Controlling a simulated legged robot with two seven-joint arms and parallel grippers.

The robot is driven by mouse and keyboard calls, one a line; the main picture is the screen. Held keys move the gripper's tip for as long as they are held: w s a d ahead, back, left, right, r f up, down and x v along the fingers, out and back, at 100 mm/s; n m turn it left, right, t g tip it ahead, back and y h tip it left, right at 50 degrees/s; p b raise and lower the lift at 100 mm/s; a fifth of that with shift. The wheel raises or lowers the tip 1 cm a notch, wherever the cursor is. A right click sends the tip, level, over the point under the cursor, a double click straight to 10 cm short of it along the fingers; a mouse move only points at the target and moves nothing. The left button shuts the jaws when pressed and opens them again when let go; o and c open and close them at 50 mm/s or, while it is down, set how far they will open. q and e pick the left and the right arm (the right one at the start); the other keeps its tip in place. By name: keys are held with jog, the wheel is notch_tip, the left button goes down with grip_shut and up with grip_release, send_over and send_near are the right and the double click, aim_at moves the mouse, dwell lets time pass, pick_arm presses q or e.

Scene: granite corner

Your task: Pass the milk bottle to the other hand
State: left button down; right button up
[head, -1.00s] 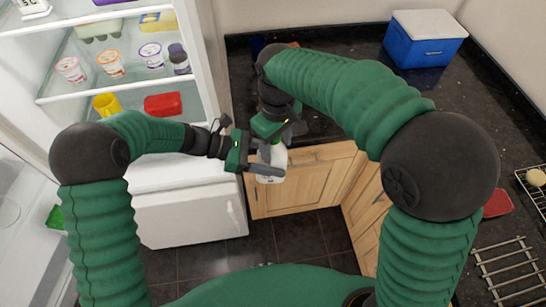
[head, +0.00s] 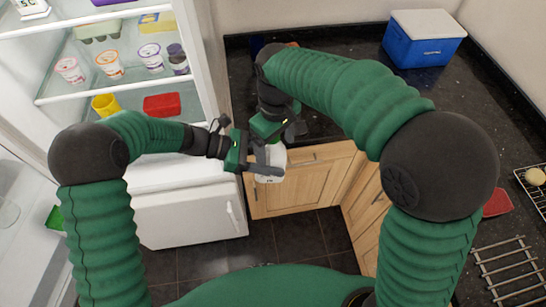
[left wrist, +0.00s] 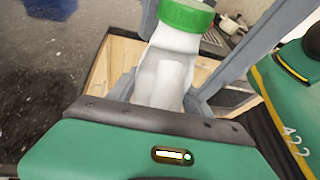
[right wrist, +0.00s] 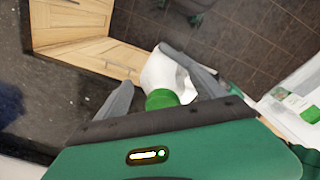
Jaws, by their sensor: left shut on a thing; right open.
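The milk bottle (head: 272,158) is white with a green cap (left wrist: 187,15). My left gripper (head: 266,168) is shut on its body and holds it in the air in front of the wooden cabinets. In the left wrist view the bottle (left wrist: 168,70) stands between the left fingers. My right gripper (head: 290,133) is just above the bottle, pointing down, with its jaws open. In the right wrist view the green cap (right wrist: 162,98) lies between the spread right fingers (right wrist: 145,68). I cannot tell whether they touch it.
An open fridge (head: 188,110) with tubs, a yellow mug (head: 105,104) and a red container (head: 162,104) stands at left. A dark granite counter (head: 350,75) runs behind and right, with a blue cooler (head: 423,40). A wire rack (head: 508,270) lies at lower right.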

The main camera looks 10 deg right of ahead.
notch_tip(320, 180, up, 11)
jog(key=shift+w+d+r, duration=0.1)
jog(key=shift+r, duration=0.1)
jog(key=s+d+f+m+t, duration=0.1)
jog(key=s+d+f+m, duration=0.1)
jog(key=s+d+f, duration=0.2)
jog(key=s+d+f+m, duration=0.2)
jog(key=s+d+f, duration=0.2)
jog(key=f, duration=0.6)
jog(key=s+d+f+m+t, duration=0.1)
jog(key=s+d+f+m, duration=0.2)
jog(key=f, duration=0.4)
jog(key=shift+s+d+f+t, duration=0.15)
jog(key=shift+s+d+t, duration=0.2)
jog(key=shift+d, duration=0.45)
